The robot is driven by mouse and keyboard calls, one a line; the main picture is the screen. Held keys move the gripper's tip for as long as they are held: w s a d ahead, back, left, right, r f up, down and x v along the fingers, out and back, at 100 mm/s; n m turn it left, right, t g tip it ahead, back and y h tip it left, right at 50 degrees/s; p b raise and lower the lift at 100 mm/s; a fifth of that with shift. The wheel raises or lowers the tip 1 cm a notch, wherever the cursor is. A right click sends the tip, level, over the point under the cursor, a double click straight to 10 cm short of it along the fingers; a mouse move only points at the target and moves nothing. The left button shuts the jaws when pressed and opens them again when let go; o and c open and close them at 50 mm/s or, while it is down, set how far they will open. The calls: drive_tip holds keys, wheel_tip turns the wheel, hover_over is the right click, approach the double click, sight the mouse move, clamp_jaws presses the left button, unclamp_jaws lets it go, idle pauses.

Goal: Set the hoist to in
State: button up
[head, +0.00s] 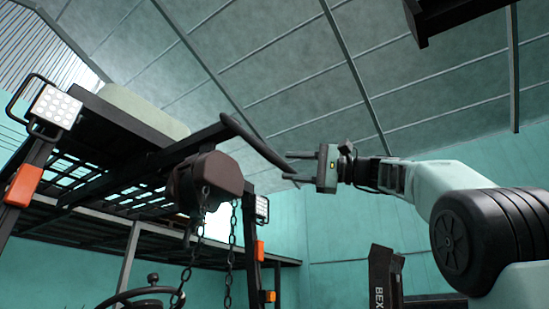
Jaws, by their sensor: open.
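The hoist (206,174) is a dark brown-red rounded block with chains (188,252) hanging from it. It sits near the right end of a dark beam (185,146) at the forklift's overhead guard. A dark curved bar (250,143) slopes down to the right from the beam's end. My gripper (287,167) is right of the hoist, its two fingers pointing left and spread apart. The bar's lower end overlaps the fingertips in the picture; I cannot tell whether they touch. The gripper holds nothing that I can make out.
The overhead guard (110,187) spans the left, with work lights (57,106) and orange lamps (24,185) on its posts. A steering wheel (140,297) shows below. A dark post marked BEX (384,280) stands lower right. A dark object (455,15) hangs at the top right.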

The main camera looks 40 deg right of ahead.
sight(286, 164)
drive_tip(key=p+x, duration=0.1)
drive_tip(key=x, duration=0.3)
drive_tip(key=shift+r+p, duration=0.2)
drive_tip(key=shift+p, duration=0.1)
drive_tip(key=shift+w+a, duration=0.45)
clamp_jaws()
